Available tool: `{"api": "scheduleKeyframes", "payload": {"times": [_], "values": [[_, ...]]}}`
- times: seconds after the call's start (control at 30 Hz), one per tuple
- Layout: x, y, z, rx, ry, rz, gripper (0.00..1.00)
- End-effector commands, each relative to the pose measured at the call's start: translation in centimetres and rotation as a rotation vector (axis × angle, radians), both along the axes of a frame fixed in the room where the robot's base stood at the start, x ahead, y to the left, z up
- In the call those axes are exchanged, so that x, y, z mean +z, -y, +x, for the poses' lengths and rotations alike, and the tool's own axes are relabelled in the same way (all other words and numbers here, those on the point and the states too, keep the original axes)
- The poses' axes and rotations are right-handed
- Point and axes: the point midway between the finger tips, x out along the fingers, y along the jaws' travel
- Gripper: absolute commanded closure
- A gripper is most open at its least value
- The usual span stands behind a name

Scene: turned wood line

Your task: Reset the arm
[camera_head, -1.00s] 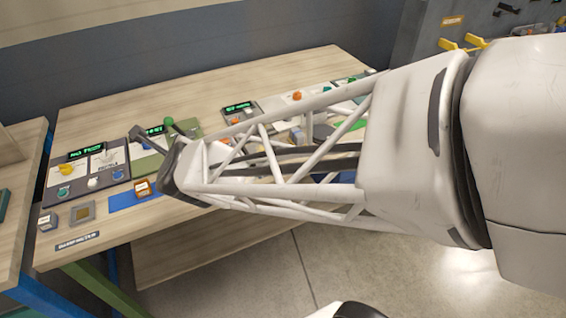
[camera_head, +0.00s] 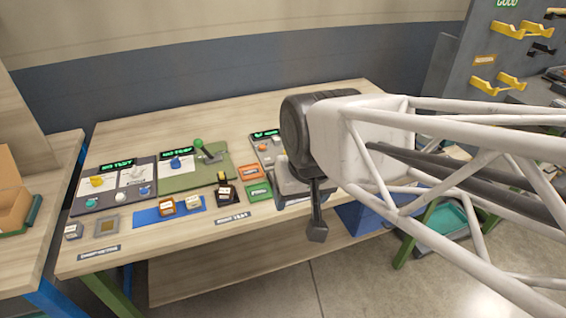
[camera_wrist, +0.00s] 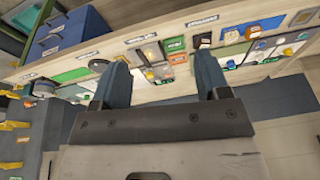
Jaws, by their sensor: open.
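My gripper (camera_wrist: 162,84) shows in the wrist view with its two blue-grey fingers apart and nothing between them. The bench surface and its test stations lie beyond the fingers there. In the head view my white lattice arm reaches in from the right. Its dark wrist end hangs over the right part of the wooden bench (camera_head: 330,100) and hides what is behind it. The gripper fingers cannot be made out clearly in the head view.
Test panels with green displays, including a green lever panel (camera_head: 185,172), line the bench. Small blocks sit on a blue mat (camera_head: 148,216). A blue bin (camera_head: 362,217) and a teal tray (camera_head: 445,218) are below right. Yellow hooks (camera_head: 495,88) hang on the right wall.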

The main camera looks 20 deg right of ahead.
Motion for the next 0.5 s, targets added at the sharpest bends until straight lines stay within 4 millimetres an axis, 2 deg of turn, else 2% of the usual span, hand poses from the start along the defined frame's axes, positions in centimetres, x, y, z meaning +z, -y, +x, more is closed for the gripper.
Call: {"api": "scheduleKeyframes", "payload": {"times": [0.17,0.5], "values": [[0.23,1.19,-1.24,0.066,-0.044,-0.058,0.31],[0.24,1.21,-1.3,0.07,-0.046,-0.061,0.31]]}}
